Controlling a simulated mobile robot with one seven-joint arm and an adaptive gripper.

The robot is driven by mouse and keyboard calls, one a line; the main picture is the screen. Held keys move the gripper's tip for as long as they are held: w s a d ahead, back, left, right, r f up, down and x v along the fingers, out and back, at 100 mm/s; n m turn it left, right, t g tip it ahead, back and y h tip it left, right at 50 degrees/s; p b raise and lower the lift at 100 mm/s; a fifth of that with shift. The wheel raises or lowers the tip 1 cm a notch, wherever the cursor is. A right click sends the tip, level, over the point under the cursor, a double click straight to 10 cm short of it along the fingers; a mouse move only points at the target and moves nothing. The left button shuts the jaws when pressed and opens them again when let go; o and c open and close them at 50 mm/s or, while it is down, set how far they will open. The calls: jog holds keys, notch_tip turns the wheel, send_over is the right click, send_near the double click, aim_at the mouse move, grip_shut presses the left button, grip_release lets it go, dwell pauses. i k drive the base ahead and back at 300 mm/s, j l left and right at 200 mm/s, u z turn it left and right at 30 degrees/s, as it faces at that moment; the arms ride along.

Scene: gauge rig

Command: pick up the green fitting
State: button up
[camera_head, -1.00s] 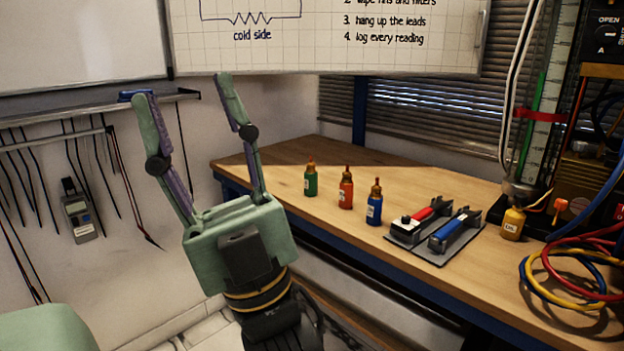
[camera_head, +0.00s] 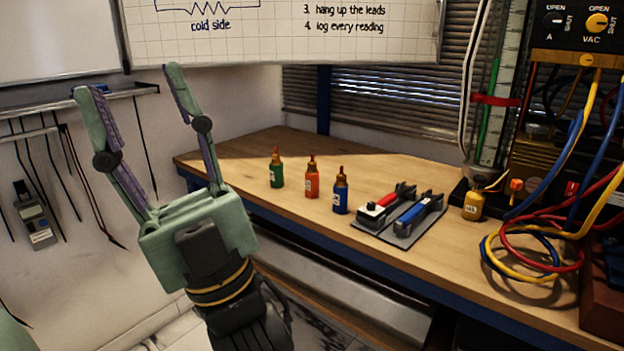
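The green fitting (camera_head: 277,174) looks like a small upright green bottle with a pale label and a copper-brown tip. It stands on the wooden bench, leftmost in a row with a red-orange one (camera_head: 312,182) and a blue one (camera_head: 341,196). My gripper (camera_head: 129,82) is raised with its two fingers spread wide and nothing between them. It is to the left of the green fitting in the picture and apart from it, in front of the wall beyond the bench's left end.
Right of the row, a grey plate (camera_head: 392,235) holds a red and a blue clamp-like device. A yellow bottle (camera_head: 473,205), coiled cables (camera_head: 527,262) and a rig crowd the right. The wooden bench (camera_head: 262,145) is clear behind and left of the fitting. Leads and a meter (camera_head: 35,222) hang at left.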

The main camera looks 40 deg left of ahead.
aim_at(276, 166)
jog(key=u, duration=1.3)
